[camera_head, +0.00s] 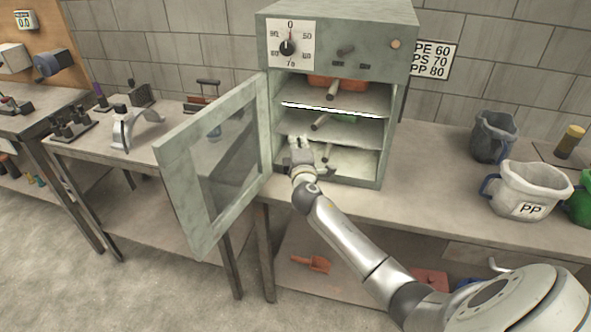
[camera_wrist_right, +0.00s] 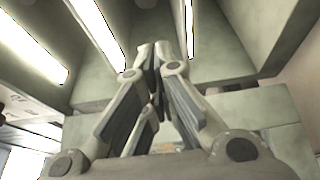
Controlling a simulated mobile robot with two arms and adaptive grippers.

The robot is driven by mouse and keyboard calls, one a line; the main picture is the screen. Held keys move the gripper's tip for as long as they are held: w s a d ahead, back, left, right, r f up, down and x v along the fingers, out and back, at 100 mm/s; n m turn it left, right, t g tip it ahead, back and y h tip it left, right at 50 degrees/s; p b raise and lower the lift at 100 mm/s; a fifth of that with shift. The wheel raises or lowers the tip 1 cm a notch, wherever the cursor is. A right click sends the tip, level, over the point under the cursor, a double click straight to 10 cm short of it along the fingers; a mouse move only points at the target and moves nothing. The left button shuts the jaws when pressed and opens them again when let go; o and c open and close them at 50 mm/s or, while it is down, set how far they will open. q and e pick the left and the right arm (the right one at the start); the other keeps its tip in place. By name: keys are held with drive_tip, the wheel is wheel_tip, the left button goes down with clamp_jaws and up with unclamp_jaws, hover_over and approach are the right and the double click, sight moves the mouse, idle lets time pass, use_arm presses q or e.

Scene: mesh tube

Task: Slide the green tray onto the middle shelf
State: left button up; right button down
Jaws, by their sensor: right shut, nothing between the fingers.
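A grey oven (camera_head: 385,150) stands on the bench with its door open. The green tray (camera_head: 345,117) lies inside the oven's middle compartment; only a small green part shows, with a handle (camera_head: 320,122) pointing out toward the front. The middle shelf (camera_head: 295,126) shows below it. My right gripper (camera_head: 300,143) is at the oven's front left, by the lower opening, shut with nothing between its fingers. Its closed fingers fill the middle of the right wrist view (camera_wrist_right: 162,52). Whether it touches the tray's handle I cannot tell. My left gripper is not in view.
An orange tray (camera_head: 350,84) sits in the top compartment and a pale tray (camera_head: 352,160) in the bottom one. The open door (camera_head: 172,165) juts forward left of my right arm. A white PP jug (camera_head: 512,183) and a dark jug (camera_head: 494,140) stand right of the oven.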

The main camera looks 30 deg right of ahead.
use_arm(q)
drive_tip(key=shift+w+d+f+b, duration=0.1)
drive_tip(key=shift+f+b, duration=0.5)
use_arm(e)
drive_tip(key=v, duration=0.9)
drive_tip(key=shift+s, duration=0.3)
